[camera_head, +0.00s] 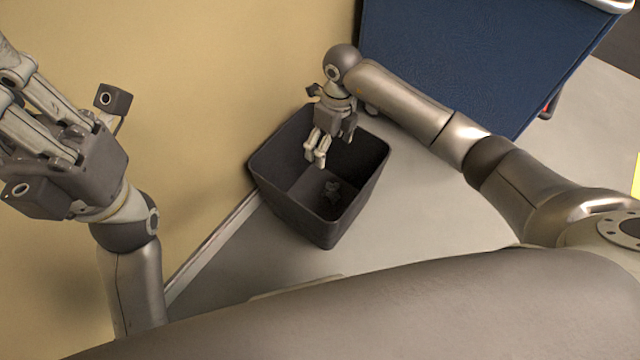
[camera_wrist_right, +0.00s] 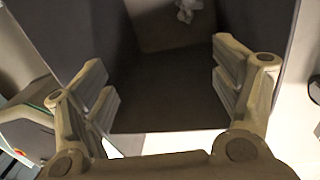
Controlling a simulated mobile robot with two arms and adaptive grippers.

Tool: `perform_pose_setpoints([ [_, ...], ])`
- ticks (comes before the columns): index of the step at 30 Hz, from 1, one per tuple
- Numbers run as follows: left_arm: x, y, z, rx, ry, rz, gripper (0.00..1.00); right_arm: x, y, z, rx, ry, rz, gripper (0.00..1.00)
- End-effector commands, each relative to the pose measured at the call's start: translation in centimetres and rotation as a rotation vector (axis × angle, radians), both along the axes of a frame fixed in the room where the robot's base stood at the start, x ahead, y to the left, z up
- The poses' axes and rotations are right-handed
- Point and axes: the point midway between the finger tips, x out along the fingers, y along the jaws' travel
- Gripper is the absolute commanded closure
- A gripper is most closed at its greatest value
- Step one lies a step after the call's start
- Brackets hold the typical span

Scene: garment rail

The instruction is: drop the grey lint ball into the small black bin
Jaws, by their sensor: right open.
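The small black bin (camera_head: 290,213) stands on the floor against the wall, in the middle of the head view. The grey lint ball (camera_head: 331,188) lies inside it on the bottom.
A large blue container (camera_head: 470,50) with a pale rim stands behind the bin at the upper right. The beige wall (camera_head: 220,70) with its baseboard (camera_head: 215,245) runs along the bin's left side. The grey floor (camera_head: 440,215) to the bin's right is clear.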

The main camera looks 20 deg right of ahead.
Motion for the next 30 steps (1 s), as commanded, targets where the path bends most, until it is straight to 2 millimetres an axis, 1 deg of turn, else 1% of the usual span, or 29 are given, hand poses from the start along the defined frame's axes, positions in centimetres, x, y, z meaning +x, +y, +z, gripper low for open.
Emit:
perform_pose_setpoints([
  [1, 0.0, 0.0, 0.0, 0.0, -0.001, 0.0, 1.0, 0.2, -0.2, 1.1, 0.0, -0.007, 0.001, 0.16],
  [6, 0.0, 0.0, 0.0, 0.001, -0.001, 0.0, 1.0, 0.5, -0.6, 4.8, -0.001, -0.006, 0.001, 0.16],
  [9, 0.0, 0.0, 0.0, 0.001, -0.001, 0.0, 1.0, 0.7, -0.8, 6.8, 0.0, -0.005, 0.0, 0.16],
  [13, 0.0, 0.0, 0.0, 0.001, -0.001, 0.0, 1.0, 0.8, -1.0, 8.7, 0.0, -0.004, 0.002, 0.16],
  [15, 0.0, 0.0, 0.0, 0.001, -0.001, 0.0, 1.0, 0.8, -1.1, 9.4, -0.001, -0.002, 0.0, 0.16],
  [19, 0.0, 0.0, 0.0, 0.001, -0.001, 0.0, 1.0, 0.8, -1.2, 10.0, -0.001, -0.001, 0.0, 0.16],
  [30, 0.0, 0.0, 0.0, 0.0, -0.002, 0.0, 1.0, 0.8, -1.1, 10.0, 0.0, 0.0, 0.001, 0.16],
])
